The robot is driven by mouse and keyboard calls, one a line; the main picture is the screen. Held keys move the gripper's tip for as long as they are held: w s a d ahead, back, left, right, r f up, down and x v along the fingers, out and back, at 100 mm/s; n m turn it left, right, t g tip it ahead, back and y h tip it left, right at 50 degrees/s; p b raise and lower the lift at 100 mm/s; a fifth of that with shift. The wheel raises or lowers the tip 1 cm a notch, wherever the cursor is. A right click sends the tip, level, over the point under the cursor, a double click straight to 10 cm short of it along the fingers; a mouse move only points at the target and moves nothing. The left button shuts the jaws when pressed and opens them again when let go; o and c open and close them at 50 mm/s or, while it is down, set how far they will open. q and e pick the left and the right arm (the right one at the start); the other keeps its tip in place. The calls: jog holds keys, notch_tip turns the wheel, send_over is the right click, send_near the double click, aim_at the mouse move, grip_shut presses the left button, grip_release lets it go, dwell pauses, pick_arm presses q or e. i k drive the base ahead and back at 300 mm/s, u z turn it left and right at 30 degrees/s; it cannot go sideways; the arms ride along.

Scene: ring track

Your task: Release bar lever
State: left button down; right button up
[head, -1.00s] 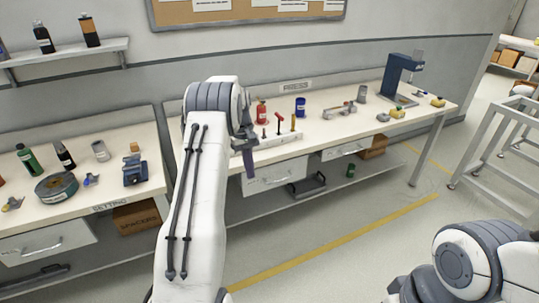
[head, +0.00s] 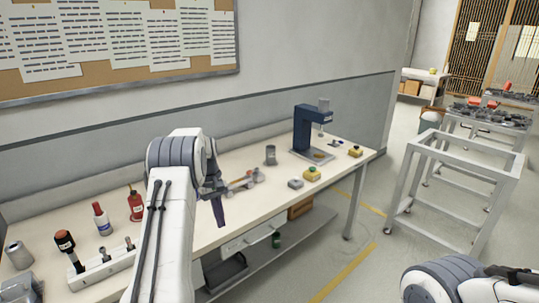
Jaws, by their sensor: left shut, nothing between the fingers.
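My left gripper (head: 219,208) points down in front of the workbench (head: 190,235); its dark fingers are shut with nothing between them. Behind it on the bench lies a grey bar-like fixture (head: 243,182) with reddish parts, partly hidden by my gripper. I cannot tell for sure whether this is the bar lever. A pale block (head: 98,272) at the lower left carries several upright handles, one with a dark and red top (head: 65,242). My right arm shows at the lower right, but its gripper is not visible.
A blue press (head: 303,130) stands at the bench's far end. Yellow boxes (head: 312,174) (head: 355,151), a grey box (head: 295,184) and a grey cup (head: 271,155) are nearby. Bottles (head: 102,218) (head: 135,204) stand left. A grey frame stand (head: 462,150) is right, beyond open floor.

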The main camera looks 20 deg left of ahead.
aim_at(256, 170)
jog(key=u, duration=0.15)
jog(key=i, duration=2)
jog(key=u, duration=0.3)
